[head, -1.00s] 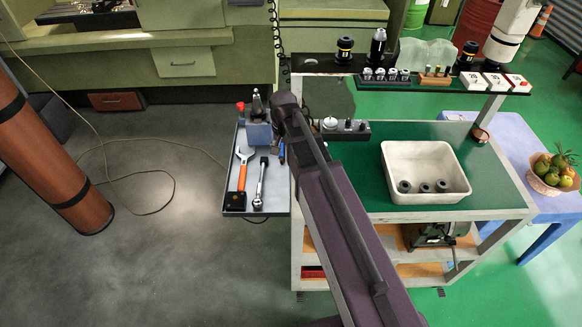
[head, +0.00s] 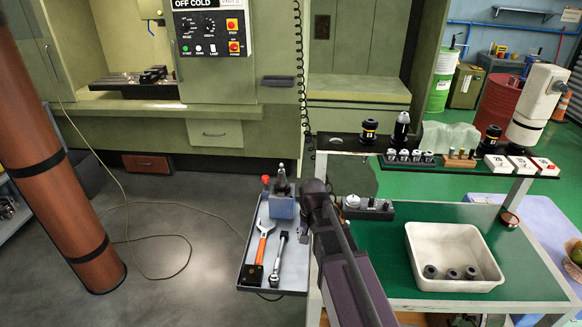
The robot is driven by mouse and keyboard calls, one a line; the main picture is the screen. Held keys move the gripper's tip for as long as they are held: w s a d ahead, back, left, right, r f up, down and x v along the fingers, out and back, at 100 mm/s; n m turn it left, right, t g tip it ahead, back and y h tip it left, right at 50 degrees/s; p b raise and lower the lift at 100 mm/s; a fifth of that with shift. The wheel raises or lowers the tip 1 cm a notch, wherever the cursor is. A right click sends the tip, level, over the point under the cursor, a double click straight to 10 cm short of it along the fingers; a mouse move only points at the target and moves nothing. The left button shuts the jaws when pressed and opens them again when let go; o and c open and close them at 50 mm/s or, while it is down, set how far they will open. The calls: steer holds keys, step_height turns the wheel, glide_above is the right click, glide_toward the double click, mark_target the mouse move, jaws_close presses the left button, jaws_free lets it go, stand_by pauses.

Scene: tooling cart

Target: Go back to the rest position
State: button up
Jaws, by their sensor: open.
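My arm rises from the bottom of the head view, in front of the cart, and its dark upper joint is beside the small side tray (head: 251,273). My gripper is not visible; the arm hides what lies directly behind it. The cart's green top (head: 405,235) carries a white bin (head: 455,284) with 3 dark ring-shaped parts (head: 451,274) in it.
The side tray holds an orange-handled wrench (head: 261,250), a ratchet (head: 278,260) and a blue block with a tool holder (head: 283,207). A raised shelf (head: 350,146) carries tool holders and small boxes.

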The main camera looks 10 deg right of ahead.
steer(key=s+d+n, duration=0.3)
steer(key=s+d, duration=0.1)
steer(key=s, duration=0.5)
steer(key=shift+s+n, duration=0.3)
steer(key=shift+s, duration=0.1)
